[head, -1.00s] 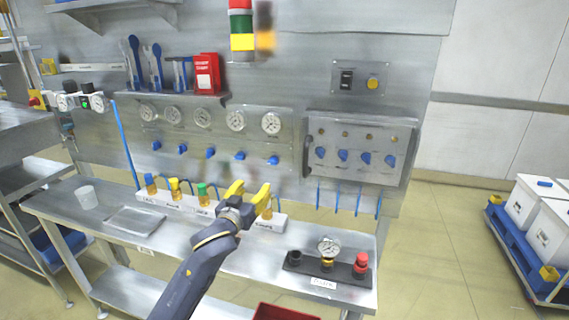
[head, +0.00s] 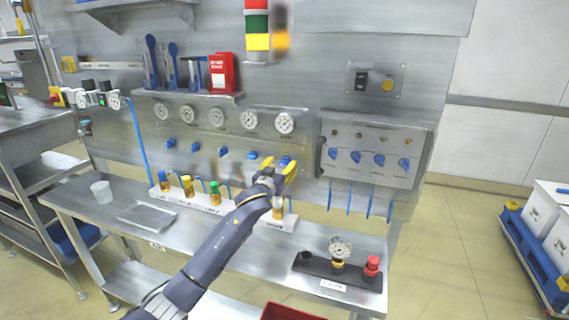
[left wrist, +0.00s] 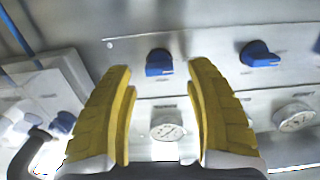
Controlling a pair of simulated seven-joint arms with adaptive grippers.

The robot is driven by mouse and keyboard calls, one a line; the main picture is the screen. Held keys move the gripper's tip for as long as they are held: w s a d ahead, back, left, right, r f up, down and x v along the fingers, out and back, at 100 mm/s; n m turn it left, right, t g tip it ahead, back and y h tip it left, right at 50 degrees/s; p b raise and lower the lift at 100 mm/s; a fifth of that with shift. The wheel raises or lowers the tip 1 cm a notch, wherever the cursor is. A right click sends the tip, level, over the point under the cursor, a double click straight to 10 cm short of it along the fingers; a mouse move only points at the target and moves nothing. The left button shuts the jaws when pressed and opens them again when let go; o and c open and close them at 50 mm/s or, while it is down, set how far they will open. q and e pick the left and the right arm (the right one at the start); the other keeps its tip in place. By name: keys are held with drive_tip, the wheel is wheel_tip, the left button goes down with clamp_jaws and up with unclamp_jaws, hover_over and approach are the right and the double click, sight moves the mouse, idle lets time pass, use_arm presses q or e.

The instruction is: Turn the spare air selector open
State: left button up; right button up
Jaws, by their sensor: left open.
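A row of blue selector knobs sits on the wall panel under round gauges. The rightmost blue knob (head: 285,161) of that row is at my left gripper (head: 279,168). In the left wrist view, this blue knob (left wrist: 159,62) shows between and just beyond the yellow fingertips of my left gripper (left wrist: 160,70), which is open and empty. I cannot see contact. A neighbouring blue knob (left wrist: 259,53) is to the right there. The labels are too small to read, so I cannot tell which knob is the spare air selector. My right gripper is not in view.
A raised panel (head: 372,140) with several blue knobs is to the right. Bottles in a white rack (head: 187,193) stand on the steel bench (head: 190,235) below. A black block with a gauge (head: 340,247) and a red knob (head: 372,265) is at the bench's right end.

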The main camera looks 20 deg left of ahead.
use_arm(q)
drive_tip(key=shift+w+d, duration=0.1)
drive_tip(key=shift+w, duration=1.35)
drive_tip(key=shift+o, duration=0.3)
clamp_jaws()
drive_tip(key=shift+r, duration=0.15)
